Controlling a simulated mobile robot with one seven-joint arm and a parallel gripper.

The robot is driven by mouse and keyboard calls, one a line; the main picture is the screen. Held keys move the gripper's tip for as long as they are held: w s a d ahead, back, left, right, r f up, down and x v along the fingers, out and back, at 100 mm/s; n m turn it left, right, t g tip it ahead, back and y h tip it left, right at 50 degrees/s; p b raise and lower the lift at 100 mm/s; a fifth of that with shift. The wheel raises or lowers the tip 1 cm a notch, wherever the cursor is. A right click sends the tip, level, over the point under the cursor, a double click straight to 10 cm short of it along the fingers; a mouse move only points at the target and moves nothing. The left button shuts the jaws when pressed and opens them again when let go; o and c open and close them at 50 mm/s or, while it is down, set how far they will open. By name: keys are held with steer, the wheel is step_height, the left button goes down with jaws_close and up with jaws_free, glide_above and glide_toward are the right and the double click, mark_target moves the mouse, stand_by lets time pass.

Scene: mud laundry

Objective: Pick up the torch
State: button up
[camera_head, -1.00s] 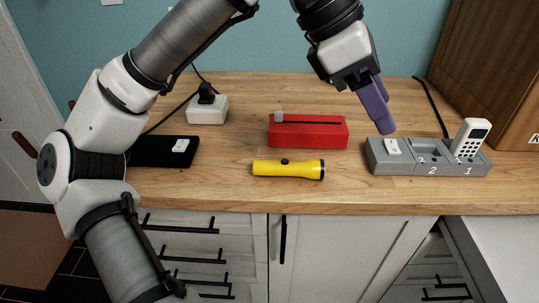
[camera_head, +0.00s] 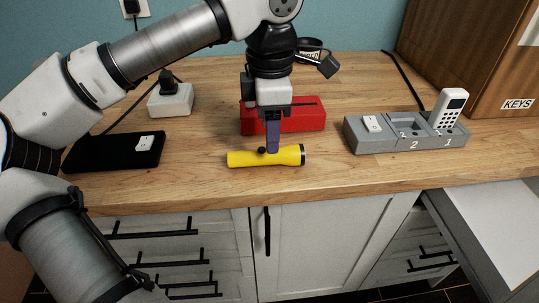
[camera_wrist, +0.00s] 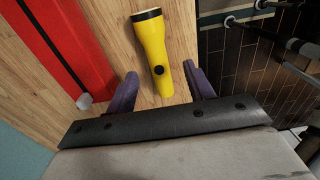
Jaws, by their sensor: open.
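The yellow torch (camera_head: 266,156) lies on its side on the wooden counter near its front edge, with its dark-rimmed head to the right and a black button on its body. My gripper (camera_head: 273,150) is above and just behind the torch, pointing down, with its purple fingers seen edge-on. In the wrist view, my gripper (camera_wrist: 158,82) is open and empty, its two fingers apart. The torch (camera_wrist: 156,50) shows there beyond and between the fingertips, with its tail end nearest. I cannot tell the exact height of the fingertips over the torch.
A red box (camera_head: 312,118) stands just behind the torch, close to my gripper. A grey numbered holder (camera_head: 380,145) with a white handset (camera_head: 452,108) is to the right. A black pad (camera_head: 95,152) and a white socket block (camera_head: 170,104) are left. The counter's front edge is close.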

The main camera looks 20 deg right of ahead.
mark_target(266, 157)
steer(key=f, duration=0.5)
steer(key=shift+w+a+f+p, duration=0.1)
steer(key=shift+w+a+p, duration=0.1)
steer(key=shift+w+p, duration=0.15)
jaws_close()
